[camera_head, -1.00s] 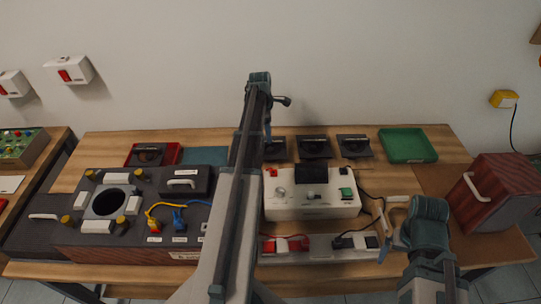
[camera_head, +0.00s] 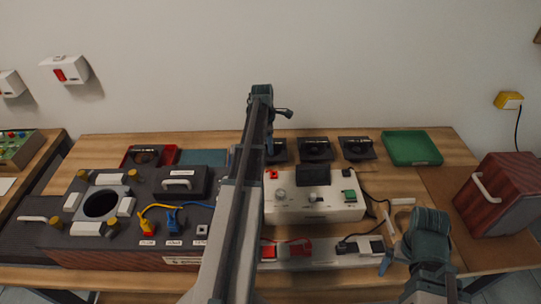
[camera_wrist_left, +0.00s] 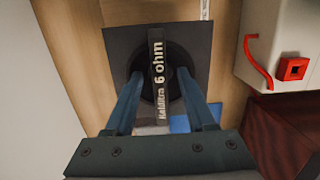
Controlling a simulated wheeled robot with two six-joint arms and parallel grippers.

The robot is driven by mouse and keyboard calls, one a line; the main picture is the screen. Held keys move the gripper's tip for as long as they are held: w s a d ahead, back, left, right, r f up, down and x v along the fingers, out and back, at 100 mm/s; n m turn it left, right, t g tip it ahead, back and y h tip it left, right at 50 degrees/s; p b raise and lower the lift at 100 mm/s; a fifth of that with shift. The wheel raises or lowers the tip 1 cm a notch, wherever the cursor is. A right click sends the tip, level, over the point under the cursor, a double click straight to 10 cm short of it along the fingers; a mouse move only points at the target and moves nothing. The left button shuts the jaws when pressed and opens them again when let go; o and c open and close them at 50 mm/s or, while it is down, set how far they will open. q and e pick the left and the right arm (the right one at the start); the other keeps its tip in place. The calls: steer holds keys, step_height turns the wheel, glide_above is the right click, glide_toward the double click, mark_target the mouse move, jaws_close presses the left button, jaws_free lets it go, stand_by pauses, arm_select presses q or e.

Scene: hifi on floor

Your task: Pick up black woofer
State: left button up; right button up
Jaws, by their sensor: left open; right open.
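A black woofer (camera_head: 277,153), a dark square plate with a round centre and a raised bar, lies at the back middle of the table, partly hidden by my left arm. In the left wrist view the woofer (camera_wrist_left: 125,45) carries a bar marked "Kalditra 6 ohm". My left gripper (camera_wrist_left: 159,75) is open above it, with one finger on each side of the bar; contact cannot be told. Two similar woofers (camera_head: 315,149) (camera_head: 356,149) lie to its right. Another (camera_head: 145,155) is on a red tray (camera_head: 172,152). My right gripper (camera_head: 386,262) is open and empty at the front right.
A green tray (camera_head: 412,147) lies empty at the back right. A white control box (camera_head: 315,208) and a dark test rig (camera_head: 105,238) with cables fill the front. A wooden-sided speaker box (camera_head: 500,195) stands at the right. A blue mat (camera_head: 205,157) lies behind the rig.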

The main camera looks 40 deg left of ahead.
arm_select(q)
steer(key=shift+f, duration=0.25)
steer(key=shift+c, duration=0.2)
jaws_close()
stand_by(0.3)
stand_by(1.1)
